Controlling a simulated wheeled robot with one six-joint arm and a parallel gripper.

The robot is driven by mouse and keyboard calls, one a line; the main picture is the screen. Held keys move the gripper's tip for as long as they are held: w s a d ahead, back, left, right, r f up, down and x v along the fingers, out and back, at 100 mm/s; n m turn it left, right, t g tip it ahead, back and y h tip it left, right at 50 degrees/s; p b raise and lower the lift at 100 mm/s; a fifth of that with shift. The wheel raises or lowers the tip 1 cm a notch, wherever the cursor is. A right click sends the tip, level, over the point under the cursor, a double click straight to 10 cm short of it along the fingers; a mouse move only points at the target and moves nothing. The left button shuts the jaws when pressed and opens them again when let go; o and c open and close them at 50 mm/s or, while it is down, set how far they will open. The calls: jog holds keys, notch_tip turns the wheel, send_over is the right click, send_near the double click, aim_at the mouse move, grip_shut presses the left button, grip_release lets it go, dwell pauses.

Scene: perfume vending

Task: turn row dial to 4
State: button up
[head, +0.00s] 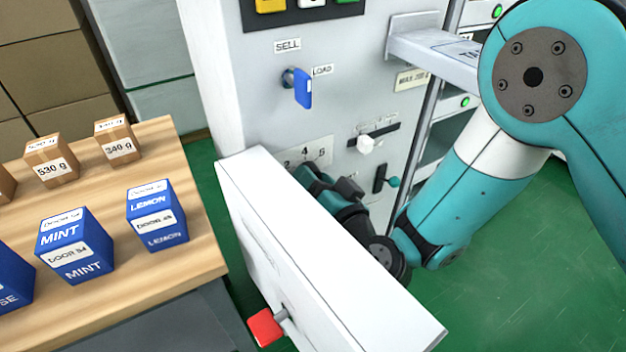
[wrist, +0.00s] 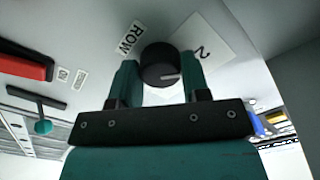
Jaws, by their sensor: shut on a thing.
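The row dial (wrist: 160,65) is a round black knob on the machine's white front, next to a ROW label (wrist: 131,37). In the wrist view it sits between the two fingers of my gripper (wrist: 160,76), which is shut on it. A white pointer line on the dial points to the right in that view. In the head view the number plate (head: 306,153) shows above my gripper (head: 318,181), and the dial itself is hidden.
An open white door (head: 300,235) stands in front of my gripper. A blue key (head: 302,88), a white slider (head: 366,143) and a teal-knobbed lever (head: 392,182) are on the panel. A wooden table (head: 190,230) with boxes stands left. A red handle (head: 264,327) sits low on the door.

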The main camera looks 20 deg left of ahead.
jog(key=shift+d+m, duration=0.1)
jog(key=shift+m, duration=4.8)
jog(key=o, duration=0.9)
